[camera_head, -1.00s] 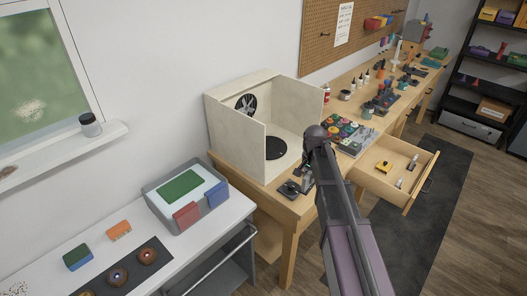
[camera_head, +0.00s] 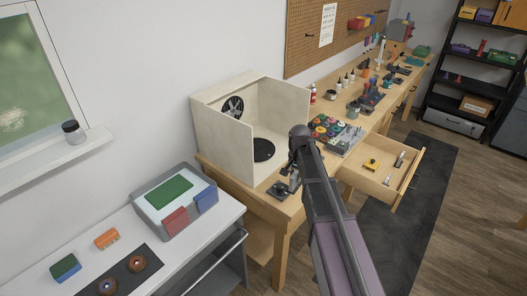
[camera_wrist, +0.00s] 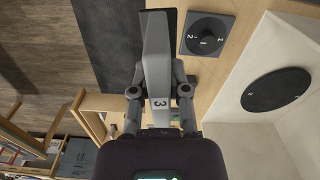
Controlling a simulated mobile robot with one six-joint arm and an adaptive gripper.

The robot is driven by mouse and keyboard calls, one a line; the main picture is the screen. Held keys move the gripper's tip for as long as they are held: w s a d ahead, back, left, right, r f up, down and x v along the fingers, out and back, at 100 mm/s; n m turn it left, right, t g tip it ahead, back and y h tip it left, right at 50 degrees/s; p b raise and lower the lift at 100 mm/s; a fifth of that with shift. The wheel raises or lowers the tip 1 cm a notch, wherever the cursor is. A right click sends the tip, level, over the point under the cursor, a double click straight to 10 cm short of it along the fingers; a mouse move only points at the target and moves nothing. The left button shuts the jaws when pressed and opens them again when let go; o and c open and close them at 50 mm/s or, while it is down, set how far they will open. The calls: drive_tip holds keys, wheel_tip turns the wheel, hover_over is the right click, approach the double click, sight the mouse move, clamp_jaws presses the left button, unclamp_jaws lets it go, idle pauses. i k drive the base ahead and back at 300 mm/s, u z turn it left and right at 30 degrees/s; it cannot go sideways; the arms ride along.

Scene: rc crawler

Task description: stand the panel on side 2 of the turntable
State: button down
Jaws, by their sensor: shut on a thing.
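My gripper (camera_wrist: 158,88) is shut on a flat grey piece (camera_wrist: 157,66) marked 3, with a dark far end. It appears to be the panel, held above the bench. The turntable (camera_head: 264,150) is a black disc on the floor of a pale open-fronted booth. It also shows at the right in the wrist view (camera_wrist: 276,90), apart from the held piece, with small marks on it. A dark square plate with a round numbered dial (camera_wrist: 206,34) lies on the bench between the held piece and the booth. In the head view my arm partly hides the gripper.
The booth's side wall (camera_head: 223,137) stands left of the disc; a fan is in its back. Right of my arm are a tray of coloured pots (camera_head: 335,132) and an open drawer (camera_head: 381,178). A white table (camera_head: 205,232) with a grey tray stands at left.

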sight(262, 152)
drive_tip(key=z, duration=0.05)
drive_tip(key=i, duration=0.95)
drive_tip(key=u, duration=0.05)
